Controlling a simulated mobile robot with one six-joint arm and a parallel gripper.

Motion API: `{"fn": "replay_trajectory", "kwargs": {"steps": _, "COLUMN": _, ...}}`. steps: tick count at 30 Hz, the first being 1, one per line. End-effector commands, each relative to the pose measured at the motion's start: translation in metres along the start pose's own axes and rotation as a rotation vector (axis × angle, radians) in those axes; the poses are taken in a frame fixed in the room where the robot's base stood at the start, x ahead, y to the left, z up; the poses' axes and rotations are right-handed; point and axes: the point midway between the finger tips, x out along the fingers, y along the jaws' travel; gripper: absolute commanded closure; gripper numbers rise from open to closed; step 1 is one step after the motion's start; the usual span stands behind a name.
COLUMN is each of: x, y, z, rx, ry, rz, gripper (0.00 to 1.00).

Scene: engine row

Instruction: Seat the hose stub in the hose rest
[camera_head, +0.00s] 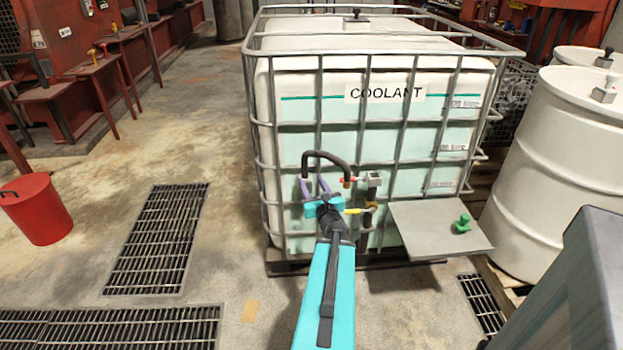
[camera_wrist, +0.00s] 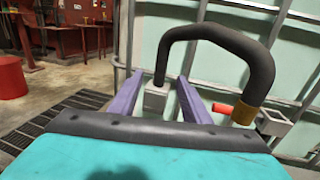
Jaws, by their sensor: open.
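The hose stub, a black arched hose (camera_head: 326,155), is in front of the tank's cage; it also shows in the wrist view (camera_wrist: 215,30). Its right end has a brass collar (camera_wrist: 243,111). Its left end comes down to a small grey block (camera_wrist: 155,98), perhaps the hose rest; I cannot tell whether it is seated. A grey open-topped box (camera_head: 370,178) is just right of the collar; which grey part is the rest is unclear. My gripper (camera_head: 314,186) is open, its purple fingers (camera_wrist: 157,85) either side of the hose's left end. Contact is not clear.
A red handle (camera_wrist: 222,108) and a yellow handle (camera_head: 354,211) are close to the hose. A grey shelf (camera_head: 415,230) with a green knob (camera_head: 462,224) juts out right. The caged coolant tank (camera_head: 300,105) stands behind. Floor at left is open around a red bin (camera_head: 38,210).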

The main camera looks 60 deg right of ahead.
Motion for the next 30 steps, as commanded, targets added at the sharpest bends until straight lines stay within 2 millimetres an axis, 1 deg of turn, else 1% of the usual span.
{"fn": "replay_trajectory", "kwargs": {"steps": 1, "x": -0.001, "y": 0.0, "z": 0.003, "rx": 0.001, "ry": 0.002, "rz": -0.001, "gripper": 0.57}}
{"fn": "replay_trajectory", "kwargs": {"steps": 14, "x": -0.011, "y": -0.001, "z": 0.004, "rx": -0.001, "ry": -0.001, "rz": -0.009, "gripper": 0.57}}
{"fn": "replay_trajectory", "kwargs": {"steps": 21, "x": -0.028, "y": -0.001, "z": 0.003, "rx": -0.002, "ry": 0.0, "rz": -0.009, "gripper": 0.57}}
{"fn": "replay_trajectory", "kwargs": {"steps": 30, "x": -0.038, "y": -0.001, "z": 0.002, "rx": -0.002, "ry": -0.002, "rz": -0.009, "gripper": 0.57}}
